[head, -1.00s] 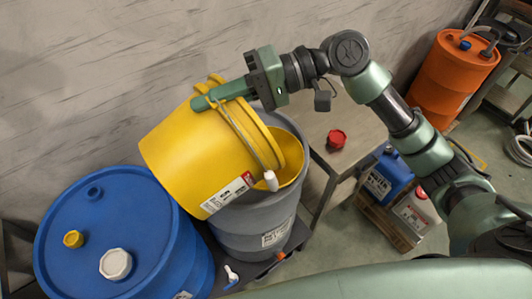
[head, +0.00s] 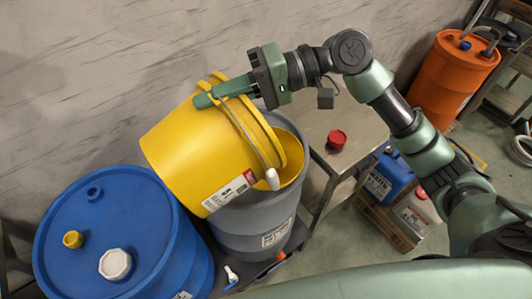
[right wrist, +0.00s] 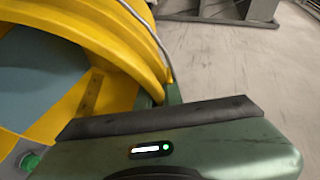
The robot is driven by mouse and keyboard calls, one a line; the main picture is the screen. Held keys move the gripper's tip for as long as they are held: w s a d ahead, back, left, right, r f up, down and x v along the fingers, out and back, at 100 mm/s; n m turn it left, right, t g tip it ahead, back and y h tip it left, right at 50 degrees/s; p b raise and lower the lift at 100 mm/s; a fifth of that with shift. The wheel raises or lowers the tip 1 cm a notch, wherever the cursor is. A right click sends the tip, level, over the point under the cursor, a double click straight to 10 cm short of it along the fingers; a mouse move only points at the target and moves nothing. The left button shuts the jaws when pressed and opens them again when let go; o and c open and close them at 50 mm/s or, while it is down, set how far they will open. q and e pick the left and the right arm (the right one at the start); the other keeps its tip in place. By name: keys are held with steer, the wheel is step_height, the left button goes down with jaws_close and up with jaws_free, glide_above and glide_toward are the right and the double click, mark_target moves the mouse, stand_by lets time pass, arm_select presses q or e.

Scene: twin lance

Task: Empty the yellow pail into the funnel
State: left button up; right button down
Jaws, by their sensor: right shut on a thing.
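The yellow pail (head: 195,150) is tilted steeply on its side, its mouth facing right and down over the grey drum (head: 255,222). A yellow funnel (head: 293,140) shows in the top of that drum, partly hidden by the pail. My right gripper (head: 215,93) is shut on the pail at its upper rim. In the right wrist view, the pail's ribbed rim (right wrist: 110,35) lies against the green finger. A flat grey-blue area shows there beyond the rim; I cannot tell if it is contents. No stream is visible. My left gripper is out of view.
A blue drum (head: 120,225) stands close at the left, below the pail. Blue and white canisters and an orange drum (head: 452,75) stand farther right. A wall is behind.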

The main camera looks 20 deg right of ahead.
steer(key=shift+w+d+r+y+b, duration=0.15)
steer(key=shift+d, duration=0.25)
steer(key=shift+w+d+r+y+b, duration=0.15)
steer(key=shift+d, duration=0.2)
stand_by(1.7)
